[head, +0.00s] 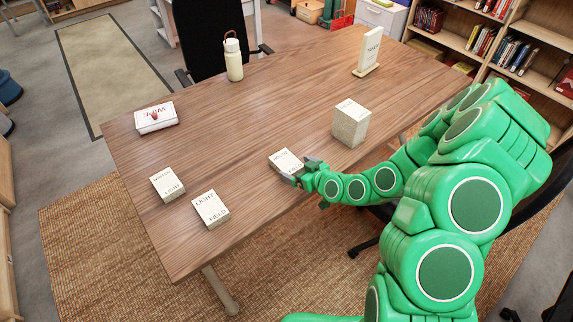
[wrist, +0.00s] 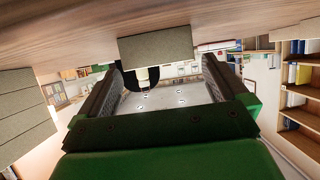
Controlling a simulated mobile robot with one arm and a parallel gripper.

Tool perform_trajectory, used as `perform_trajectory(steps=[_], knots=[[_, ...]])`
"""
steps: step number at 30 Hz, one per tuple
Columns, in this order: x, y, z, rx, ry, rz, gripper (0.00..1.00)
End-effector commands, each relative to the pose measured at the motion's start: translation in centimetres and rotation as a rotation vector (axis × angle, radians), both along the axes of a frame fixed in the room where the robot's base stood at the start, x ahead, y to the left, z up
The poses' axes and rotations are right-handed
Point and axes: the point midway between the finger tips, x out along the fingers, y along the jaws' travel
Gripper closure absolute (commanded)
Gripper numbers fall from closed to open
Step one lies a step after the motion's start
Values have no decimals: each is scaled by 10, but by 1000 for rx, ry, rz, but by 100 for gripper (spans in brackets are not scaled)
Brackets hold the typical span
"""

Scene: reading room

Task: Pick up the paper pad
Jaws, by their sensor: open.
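A small white-topped block with dark lettering (head: 285,161) lies flat on the table near its front edge. I cannot tell for sure that it is the paper pad; similar blocks lie nearby. My gripper (head: 305,170) is open at its right end, low over the table. In the wrist view, which is upside down, the block's grey-green side (wrist: 157,47) lies centred in line with the gap between my fingers (wrist: 160,65). I cannot tell whether the fingertips reach past its near side. My gripper hides the block's right corner in the head view.
A taller layered block (head: 350,124) stands behind my gripper. Two flat lettered blocks (head: 167,185) (head: 211,209) lie at the table's left front. A white box (head: 156,117), a bottle (head: 233,60) and an upright sign (head: 369,50) stand further back. The table's (head: 220,120) middle is clear.

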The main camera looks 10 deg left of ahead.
Motion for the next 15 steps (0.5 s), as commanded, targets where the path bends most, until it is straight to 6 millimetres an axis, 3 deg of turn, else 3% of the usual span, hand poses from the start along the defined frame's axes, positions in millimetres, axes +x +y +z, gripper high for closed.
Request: perform_trajectory(steps=[15], knots=[[8, 9, -4, 31, -30, -15, 0]])
